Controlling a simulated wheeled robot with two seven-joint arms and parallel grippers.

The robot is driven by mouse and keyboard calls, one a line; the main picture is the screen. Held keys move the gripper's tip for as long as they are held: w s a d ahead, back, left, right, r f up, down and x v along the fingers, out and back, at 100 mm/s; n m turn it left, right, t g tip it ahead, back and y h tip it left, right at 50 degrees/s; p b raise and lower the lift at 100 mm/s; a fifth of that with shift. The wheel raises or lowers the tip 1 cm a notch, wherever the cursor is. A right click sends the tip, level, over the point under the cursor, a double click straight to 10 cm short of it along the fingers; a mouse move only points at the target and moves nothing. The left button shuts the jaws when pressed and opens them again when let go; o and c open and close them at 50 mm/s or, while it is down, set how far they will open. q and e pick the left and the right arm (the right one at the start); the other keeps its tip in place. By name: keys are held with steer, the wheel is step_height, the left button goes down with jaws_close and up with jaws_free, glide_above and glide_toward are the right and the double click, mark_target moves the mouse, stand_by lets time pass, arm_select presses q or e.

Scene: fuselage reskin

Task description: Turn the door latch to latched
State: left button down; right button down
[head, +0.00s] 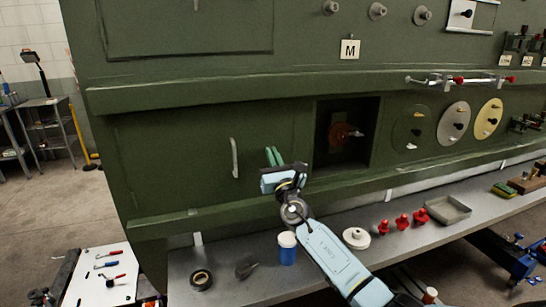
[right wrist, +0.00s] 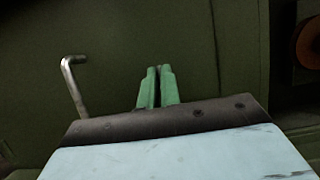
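A silver bent handle (head: 235,157) stands upright on a green door panel (head: 180,165), near the panel's right side. No other latch-like part shows on this panel; I cannot tell its latch state. In the right wrist view the handle (right wrist: 74,85) is an L-shaped rod, left of my fingers and apart from them. My right gripper (head: 273,156) is just right of the handle in the head view. Its green fingers (right wrist: 158,72) point at the panel, close together with nothing visible between them. My left gripper is not in view.
Right of the gripper is an open square recess (head: 347,137) with a reddish round part. Below, a grey shelf (head: 225,285) carries a tape roll (head: 201,279), a blue cup (head: 287,250), red knobs and a tray (head: 446,210). A ledge (head: 250,90) runs above the panel.

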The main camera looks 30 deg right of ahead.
steer(key=shift+m, duration=0.3)
steer(key=shift+m+g+h+p, duration=0.4)
steer(key=shift+m+g+h, duration=0.65)
steer(key=shift+m, duration=2.6)
steer(key=shift+m+g+h+p, duration=0.55)
steer(key=shift+m+g, duration=0.85)
steer(key=shift+m, duration=2.2)
steer(key=shift+m+g+h+p, duration=0.25)
steer(key=shift+m+g+h, duration=0.9)
steer(key=shift+m, duration=2.5)
steer(key=c, duration=1.6)
jaws_free()
